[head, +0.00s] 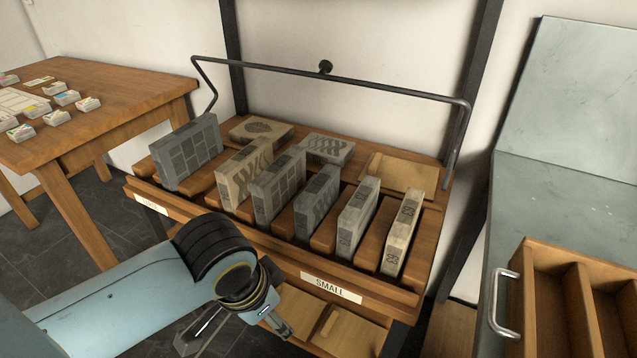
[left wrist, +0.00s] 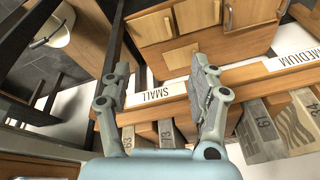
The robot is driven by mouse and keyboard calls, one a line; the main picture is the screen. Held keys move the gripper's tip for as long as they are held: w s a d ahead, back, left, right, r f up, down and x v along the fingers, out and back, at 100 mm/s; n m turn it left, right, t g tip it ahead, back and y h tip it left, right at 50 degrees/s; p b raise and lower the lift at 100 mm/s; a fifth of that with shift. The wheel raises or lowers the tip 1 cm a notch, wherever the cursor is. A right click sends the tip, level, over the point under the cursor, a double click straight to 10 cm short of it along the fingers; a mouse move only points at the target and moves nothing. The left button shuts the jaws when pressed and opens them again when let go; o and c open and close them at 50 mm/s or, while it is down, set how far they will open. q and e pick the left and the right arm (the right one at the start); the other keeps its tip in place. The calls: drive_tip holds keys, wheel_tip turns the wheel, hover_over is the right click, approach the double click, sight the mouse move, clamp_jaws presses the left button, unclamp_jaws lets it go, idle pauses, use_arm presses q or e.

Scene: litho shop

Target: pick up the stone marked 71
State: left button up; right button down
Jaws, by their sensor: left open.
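Several upright stones stand in slots of a wooden rack (head: 437,250). I cannot read 71 for certain on any of them. In the left wrist view, two small-section stone ends (left wrist: 138,138) and (left wrist: 167,134) show between the fingers, and a marked grey stone (left wrist: 262,130) stands outside the right finger. My left gripper (left wrist: 160,66) is open and empty, in front of the rack's SMALL label; its arm enters the head view from the left.
Two flat stones (head: 262,130) and (head: 328,148) lie at the rack's back. A black rail (head: 350,83) spans above the rack. A wooden table (head: 120,85) with small stacks stands left; a grey bench with an open drawer (head: 520,290) stands right.

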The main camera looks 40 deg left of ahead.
use_arm(q)
wheel_tip(320, 180, up, 7)
drive_tip(key=w, duration=0.2)
drive_tip(key=n+t+p, duration=0.1)
drive_tip(key=n, duration=0.3)
approach(317, 184)
drive_tip(key=shift+s+d+f, duration=0.3)
drive_tip(key=shift+s+d, duration=0.05)
drive_tip(key=shift+d, duration=0.2)
drive_tip(key=x, duration=0.4)
drive_tip(key=shift+w+a+b, duration=0.35)
drive_tip(key=shift+w+b, duration=0.05)
drive_tip(key=shift+w, duration=0.05)
drive_tip(key=x, duration=0.6)
drive_tip(key=shift+w+a+f+b, duration=0.1)
drive_tip(key=shift+w+a+b, duration=0.1)
drive_tip(key=shift+b, duration=0.15)
drive_tip(key=shift+s, duration=0.1)
use_arm(e)
drive_tip(key=shift+s+f, duration=0.15)
drive_tip(key=shift+s, duration=0.15)
use_arm(q)
drive_tip(key=shift+f+p, duration=0.2)
drive_tip(key=shift+p, duration=0.1)
use_arm(e)
drive_tip(key=shift+r, duration=0.3)
